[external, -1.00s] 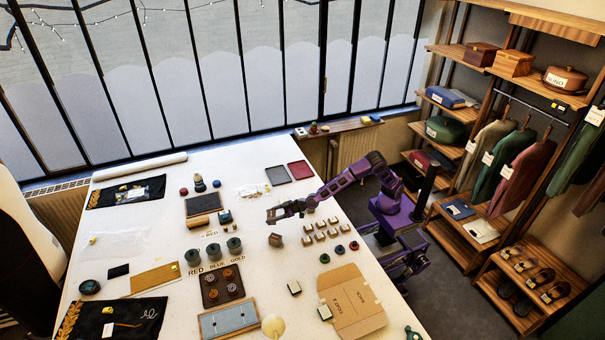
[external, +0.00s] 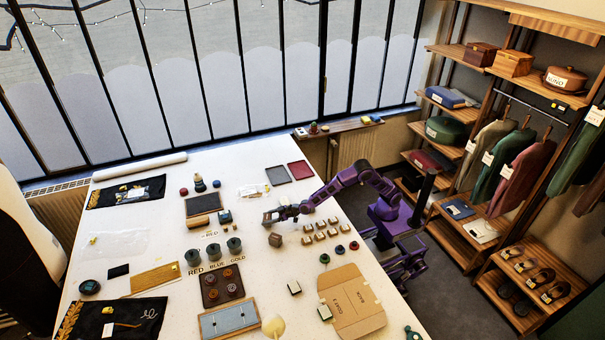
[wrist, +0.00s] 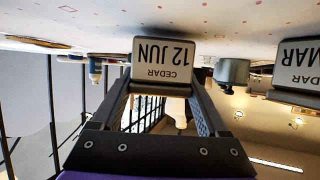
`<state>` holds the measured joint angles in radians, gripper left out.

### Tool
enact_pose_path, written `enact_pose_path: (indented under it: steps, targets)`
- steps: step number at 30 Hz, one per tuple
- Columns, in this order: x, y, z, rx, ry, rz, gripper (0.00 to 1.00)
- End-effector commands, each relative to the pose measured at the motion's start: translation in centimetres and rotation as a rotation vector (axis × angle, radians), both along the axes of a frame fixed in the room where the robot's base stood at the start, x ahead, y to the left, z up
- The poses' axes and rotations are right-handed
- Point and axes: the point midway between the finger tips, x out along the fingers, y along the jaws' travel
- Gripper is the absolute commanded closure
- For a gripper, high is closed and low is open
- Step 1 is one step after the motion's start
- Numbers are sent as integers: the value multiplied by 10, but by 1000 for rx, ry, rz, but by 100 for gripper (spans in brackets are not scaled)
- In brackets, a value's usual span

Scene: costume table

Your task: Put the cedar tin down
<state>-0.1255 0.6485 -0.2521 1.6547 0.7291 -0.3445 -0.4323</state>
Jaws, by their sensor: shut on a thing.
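The cedar tin is a small box with a white label reading "CEDAR 12 JUN" (wrist: 163,62). It appears upside down in the wrist view, between my two fingers. My gripper (wrist: 165,92) is shut on it. In the external view my gripper (external: 272,215) is low over the white table, right of the dark tray and blue box. The tin is very small there and partly hidden by the fingers. In the wrist view the tin is close to the table surface; I cannot tell whether it touches.
Another tin with a label ending "MAR" (wrist: 298,62) stands at the right of the wrist view. A brown block (external: 275,240) sits just in front of my gripper. Several small tins (external: 320,232) stand in rows to the right. Grey spools (external: 213,252) stand to the left.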

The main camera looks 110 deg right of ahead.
Motion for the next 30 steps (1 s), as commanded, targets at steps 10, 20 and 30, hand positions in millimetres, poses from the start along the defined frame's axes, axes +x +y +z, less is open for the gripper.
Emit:
enact_pose_path:
  steps: [10,20,30]
  targets:
    - [0,0,-7,-2,-1,0,81]
    - [0,0,-8,0,-1,0,0]
    - [-16,8,5,0,-2,3,0]
